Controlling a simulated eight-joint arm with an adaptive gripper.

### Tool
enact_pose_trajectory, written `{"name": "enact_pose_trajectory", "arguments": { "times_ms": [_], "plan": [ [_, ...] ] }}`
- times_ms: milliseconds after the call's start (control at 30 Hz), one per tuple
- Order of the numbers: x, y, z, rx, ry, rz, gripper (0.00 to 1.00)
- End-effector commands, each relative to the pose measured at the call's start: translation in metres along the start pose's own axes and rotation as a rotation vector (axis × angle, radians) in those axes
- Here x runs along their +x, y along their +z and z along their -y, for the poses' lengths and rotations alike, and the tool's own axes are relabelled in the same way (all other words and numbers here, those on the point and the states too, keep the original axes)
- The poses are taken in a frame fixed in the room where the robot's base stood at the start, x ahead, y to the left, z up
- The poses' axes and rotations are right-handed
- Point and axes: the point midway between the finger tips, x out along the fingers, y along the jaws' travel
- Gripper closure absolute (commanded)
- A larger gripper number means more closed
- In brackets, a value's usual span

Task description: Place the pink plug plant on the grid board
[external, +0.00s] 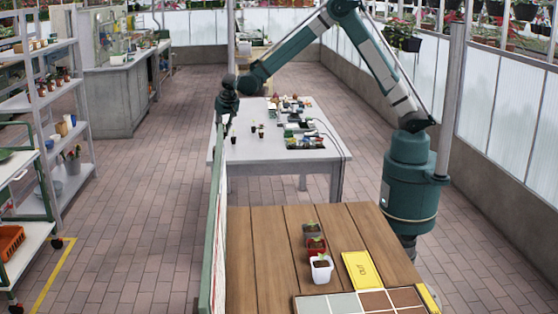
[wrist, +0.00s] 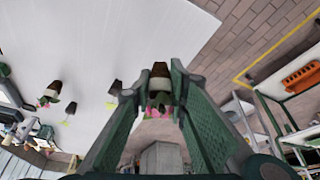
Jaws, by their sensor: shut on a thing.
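My gripper (external: 228,108) is over the left edge of the white table in the external view. In the wrist view my gripper (wrist: 157,100) is shut on a plug plant (wrist: 159,71) with a brown plug, a pale band and pink and green parts at its other end. The fingers partly hide it, and it looks clear of the tabletop. A board divided into grey and brown squares (external: 345,304), which looks like the grid board, lies at the near end of the wooden table, far from my gripper and cut off by the frame.
Other plug plants stand on the white table (external: 225,152), including a pink one (wrist: 51,91) and a yellow-green one (wrist: 71,108). Potted seedlings (external: 320,270) and a yellow card (external: 362,270) are on the wooden table (external: 270,250). A green-framed panel (external: 213,240) stands along its left edge.

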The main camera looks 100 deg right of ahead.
Motion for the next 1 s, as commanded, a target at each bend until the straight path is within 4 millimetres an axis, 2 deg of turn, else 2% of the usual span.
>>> {"name": "enact_pose_trajectory", "arguments": {
  "times_ms": [200, 400, 1000],
  "plan": [
    [-0.018, 0.071, 0.035, -0.21, -0.085, 0.007, 0.9],
    [-0.036, 0.141, 0.061, -0.417, -0.167, 0.008, 0.9],
    [-0.105, 0.349, 0.117, -0.997, -0.404, -0.003, 0.9]
  ]
}}
